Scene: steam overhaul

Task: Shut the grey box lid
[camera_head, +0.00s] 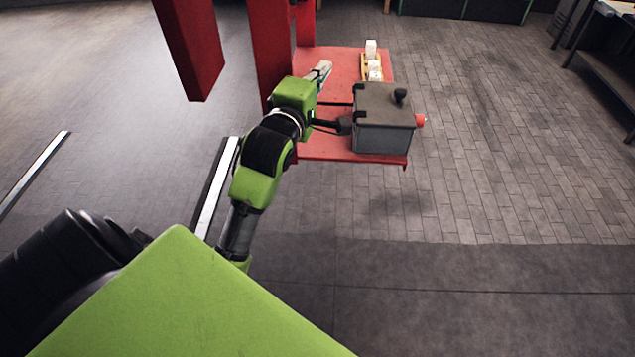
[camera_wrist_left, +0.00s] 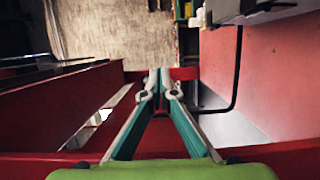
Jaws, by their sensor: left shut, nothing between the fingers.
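The grey box (camera_head: 382,138) stands upright near the front right corner of a red platform. Its lid (camera_head: 378,99) lies flat over the top, with a black knob (camera_head: 400,96) on it; I cannot tell if it is fully seated. A black bent rod juts from the box's left side and also shows in the left wrist view (camera_wrist_left: 237,70). My left gripper (camera_head: 325,66) is shut and empty, to the left of and beyond the box, apart from the lid. Its closed fingertips show in the left wrist view (camera_wrist_left: 159,75). My right gripper is out of view.
The red platform (camera_head: 340,63) also holds a yellow tray (camera_head: 364,62) with white pieces (camera_head: 371,50), behind the box. A red post (camera_head: 270,50) rises at the platform's left, close to my arm. A red knob (camera_head: 420,121) sticks out of the box's right side.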

